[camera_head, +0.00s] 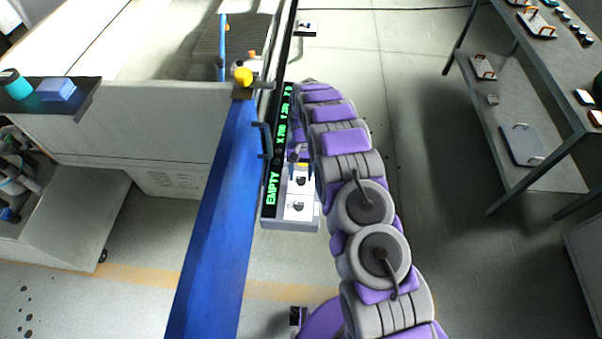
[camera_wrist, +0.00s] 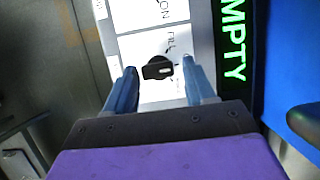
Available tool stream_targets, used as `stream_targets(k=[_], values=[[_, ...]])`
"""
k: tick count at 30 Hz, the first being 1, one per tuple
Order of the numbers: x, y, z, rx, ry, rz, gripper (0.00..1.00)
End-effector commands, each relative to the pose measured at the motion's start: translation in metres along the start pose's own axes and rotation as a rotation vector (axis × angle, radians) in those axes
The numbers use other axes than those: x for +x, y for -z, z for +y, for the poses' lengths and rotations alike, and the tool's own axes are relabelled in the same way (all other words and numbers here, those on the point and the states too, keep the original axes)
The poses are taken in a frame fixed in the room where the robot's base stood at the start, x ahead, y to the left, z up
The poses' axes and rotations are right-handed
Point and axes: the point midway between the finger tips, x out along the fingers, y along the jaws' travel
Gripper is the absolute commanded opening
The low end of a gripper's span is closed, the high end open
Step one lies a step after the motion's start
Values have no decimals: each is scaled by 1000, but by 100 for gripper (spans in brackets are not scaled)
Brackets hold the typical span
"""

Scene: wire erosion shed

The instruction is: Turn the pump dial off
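The dial (camera_wrist: 157,68) is a black knob with a light mark, on a white panel in the wrist view. "FILL" is printed beside it, and "ON" shows further up the panel. My gripper (camera_wrist: 159,64) is open, with one blue-grey finger on each side of the dial. A gap shows between the fingers and the knob; I cannot tell how deep the fingertips reach. In the head view the white panel (camera_head: 297,214) is on the front end of a control box, and my arm comes down beside it. The gripper is mostly hidden there.
A black display (camera_head: 272,190) with green "EMPTY" text runs beside the panel. A blue beam (camera_head: 215,220) stands to its left. A grey shelf table (camera_head: 560,80) with tools is at the right. Open floor (camera_head: 440,180) lies between.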

Motion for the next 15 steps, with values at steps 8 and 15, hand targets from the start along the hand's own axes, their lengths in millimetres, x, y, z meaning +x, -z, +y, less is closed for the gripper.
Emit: stream_targets(k=[8,15], values=[[1,-1,1,0,-1,-4,64],[-13,-1,2,0,-1,-6,64]])
